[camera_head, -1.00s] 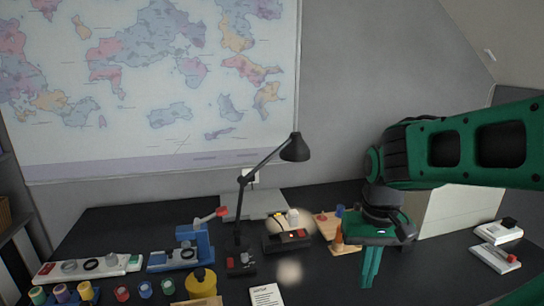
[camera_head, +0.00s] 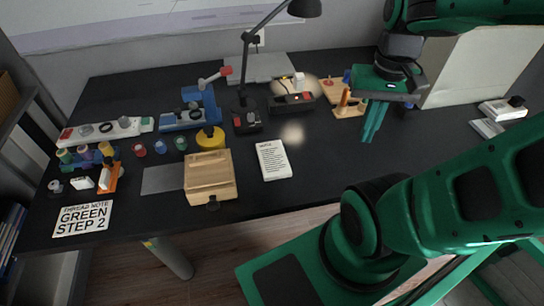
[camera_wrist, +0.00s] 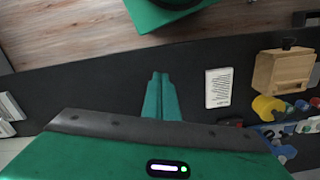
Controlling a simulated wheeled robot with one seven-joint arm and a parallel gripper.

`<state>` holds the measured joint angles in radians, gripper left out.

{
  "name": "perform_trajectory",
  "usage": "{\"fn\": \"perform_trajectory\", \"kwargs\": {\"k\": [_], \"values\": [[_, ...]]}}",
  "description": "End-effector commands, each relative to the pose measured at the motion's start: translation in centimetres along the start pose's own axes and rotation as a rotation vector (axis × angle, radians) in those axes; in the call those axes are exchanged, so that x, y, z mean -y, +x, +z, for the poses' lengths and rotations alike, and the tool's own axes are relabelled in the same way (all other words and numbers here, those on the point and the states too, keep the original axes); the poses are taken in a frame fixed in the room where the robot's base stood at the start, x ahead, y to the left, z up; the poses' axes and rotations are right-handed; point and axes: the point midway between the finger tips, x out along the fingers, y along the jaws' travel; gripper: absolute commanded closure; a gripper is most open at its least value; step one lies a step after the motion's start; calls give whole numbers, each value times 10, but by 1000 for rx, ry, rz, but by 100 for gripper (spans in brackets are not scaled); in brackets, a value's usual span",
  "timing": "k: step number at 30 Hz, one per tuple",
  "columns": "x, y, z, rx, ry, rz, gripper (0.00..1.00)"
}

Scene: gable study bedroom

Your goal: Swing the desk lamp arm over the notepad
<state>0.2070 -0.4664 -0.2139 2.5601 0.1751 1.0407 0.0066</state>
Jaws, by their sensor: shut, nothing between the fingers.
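The black desk lamp (camera_head: 246,72) stands at the back middle of the desk. Its arm slants up to the right and its shade (camera_head: 305,8) is at the top edge of the head view, above and behind the notepad. A pool of light lies on the desk behind the notepad. The white notepad (camera_head: 273,160) lies near the middle of the desk and also shows in the wrist view (camera_wrist: 218,88). My green gripper (camera_head: 371,135) is to the right of the notepad, pointing down, its fingers together and empty. It touches neither lamp nor notepad.
A wooden box (camera_head: 210,176) is left of the notepad, with a yellow round object (camera_head: 210,138) behind it. A power strip (camera_head: 292,102) and a wooden board with pegs (camera_head: 342,97) stand behind. A white panel (camera_head: 470,65) is at right. The desk between notepad and gripper is clear.

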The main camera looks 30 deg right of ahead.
Motion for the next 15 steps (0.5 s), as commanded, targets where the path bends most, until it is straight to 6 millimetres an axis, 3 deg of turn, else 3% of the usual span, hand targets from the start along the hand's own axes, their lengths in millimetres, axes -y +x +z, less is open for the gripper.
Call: {"fn": "perform_trajectory", "kwargs": {"k": [11,15], "values": [[0,0,0,0,0,0,100],[0,0,0,0,0,0,69]]}}
